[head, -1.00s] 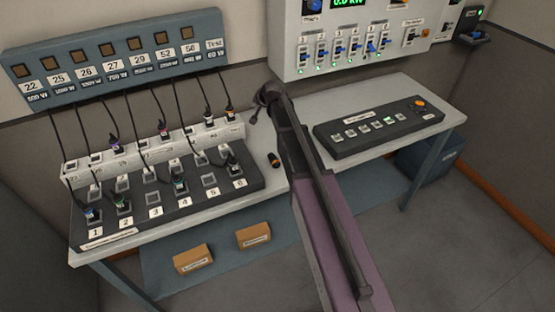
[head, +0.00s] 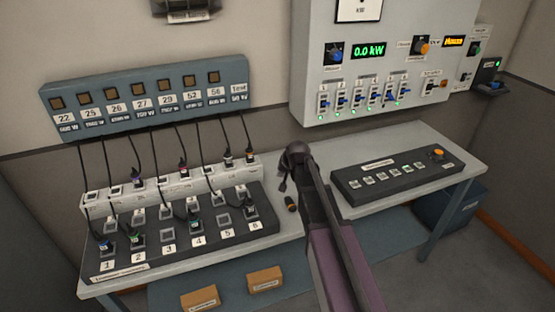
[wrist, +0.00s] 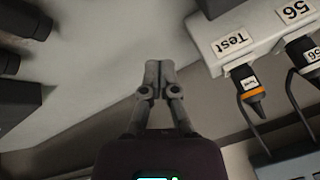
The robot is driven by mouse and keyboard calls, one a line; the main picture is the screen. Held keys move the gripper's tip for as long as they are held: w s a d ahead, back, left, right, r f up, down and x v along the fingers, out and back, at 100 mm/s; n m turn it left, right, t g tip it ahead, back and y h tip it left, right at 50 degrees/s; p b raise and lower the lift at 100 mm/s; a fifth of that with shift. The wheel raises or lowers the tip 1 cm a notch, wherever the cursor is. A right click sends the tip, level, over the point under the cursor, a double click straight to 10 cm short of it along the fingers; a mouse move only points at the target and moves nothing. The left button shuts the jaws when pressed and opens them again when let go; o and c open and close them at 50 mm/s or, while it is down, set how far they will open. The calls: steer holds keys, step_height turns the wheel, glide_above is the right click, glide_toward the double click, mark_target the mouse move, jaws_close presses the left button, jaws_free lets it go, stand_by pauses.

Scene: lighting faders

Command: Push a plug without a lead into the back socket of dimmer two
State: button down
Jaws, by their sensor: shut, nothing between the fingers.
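In the wrist view my gripper (wrist: 158,68) is shut and empty; the loose plug is not identifiable there.
A pale socket strip (head: 155,188) with several leaded plugs stands behind the dimmer unit. The wrist view shows its Test plug (wrist: 250,90). Leads hang from the blue wall panel (head: 150,95). A fader desk (head: 395,178) stands right of my arm.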

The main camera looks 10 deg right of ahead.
steer(key=s+d+f+n+g, duration=0.1)
steer(key=s+g, duration=0.1)
steer(key=s, duration=0.6)
steer(key=s+d+n+g+h, duration=0.1)
steer(key=s+d+g, duration=0.1)
steer(key=s, duration=0.7)
steer(key=s+d+f+n+g+h, duration=0.1)
steer(key=s, duration=0.7)
steer(key=shift+s+d+f+g, duration=0.2)
steer(key=shift+f+g, duration=0.1)
steer(key=shift+g, duration=0.1)
